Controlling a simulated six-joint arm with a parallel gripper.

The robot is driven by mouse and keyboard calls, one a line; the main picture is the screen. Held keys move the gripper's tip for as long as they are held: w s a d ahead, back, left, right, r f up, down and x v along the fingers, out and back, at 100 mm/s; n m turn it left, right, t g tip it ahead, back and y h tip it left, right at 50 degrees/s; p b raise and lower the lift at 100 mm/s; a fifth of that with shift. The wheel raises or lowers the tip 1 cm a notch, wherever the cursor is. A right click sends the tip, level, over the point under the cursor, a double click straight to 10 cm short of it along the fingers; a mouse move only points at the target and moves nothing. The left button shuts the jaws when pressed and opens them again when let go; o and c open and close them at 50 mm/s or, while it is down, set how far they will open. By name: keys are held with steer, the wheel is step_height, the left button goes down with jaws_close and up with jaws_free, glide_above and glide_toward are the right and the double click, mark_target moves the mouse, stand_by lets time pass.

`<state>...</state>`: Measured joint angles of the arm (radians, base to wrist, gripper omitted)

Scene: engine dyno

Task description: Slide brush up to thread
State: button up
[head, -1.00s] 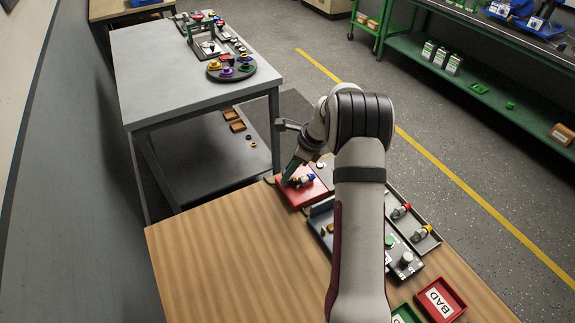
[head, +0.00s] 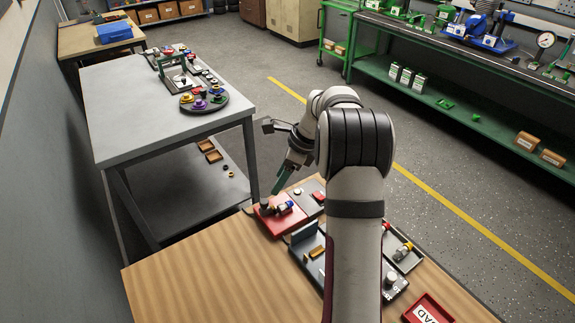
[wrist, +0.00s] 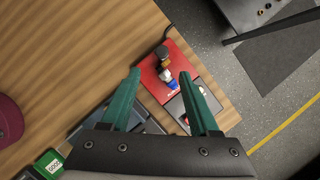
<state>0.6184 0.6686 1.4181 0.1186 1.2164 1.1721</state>
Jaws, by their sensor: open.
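A red block (head: 268,226) sits near the far edge of the wooden bench; it also shows in the wrist view (wrist: 184,56). On it lies a small part (wrist: 166,70) with dark, yellow, white and blue sections, also visible in the head view (head: 284,208). I cannot tell which section is the brush and which the thread. My gripper (wrist: 160,73) has green fingers spread apart, with nothing held between them. The part appears beyond and between the fingertips in the wrist view. In the head view my gripper (head: 274,194) hangs just above the red block.
A dark plate (head: 306,202) adjoins the red block. A grey tray (head: 300,238) with small parts stands nearer, partly hidden by my arm. A red BAD bin (head: 440,306) is at the front right.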

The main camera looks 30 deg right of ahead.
steer(key=v, duration=0.6)
steer(key=shift+r, duration=0.2)
steer(key=shift+s, duration=0.1)
steer(key=s+a+r+n+g, duration=0.1)
steer(key=s+a+r+n, duration=0.1)
steer(key=s+a+n, duration=0.6)
steer(key=s+a+r+n+g, duration=0.1)
steer(key=s+a+r+n, duration=0.25)
steer(key=a, duration=0.75)
steer(key=s+a+f+n, duration=0.1)
steer(key=s+a+n, duration=0.1)
steer(key=s, duration=0.4)
steer(key=s+a+f+n+g+h, duration=0.1)
steer(key=s+a+f+n, duration=0.1)
steer(key=s+n, duration=0.2)
steer(key=s+a+f+n, duration=0.2)
steer(key=s+a+n, duration=0.1)
steer(key=s, duration=0.5)
steer(key=shift+f+n, duration=0.15)
steer(key=shift+n, duration=0.4)
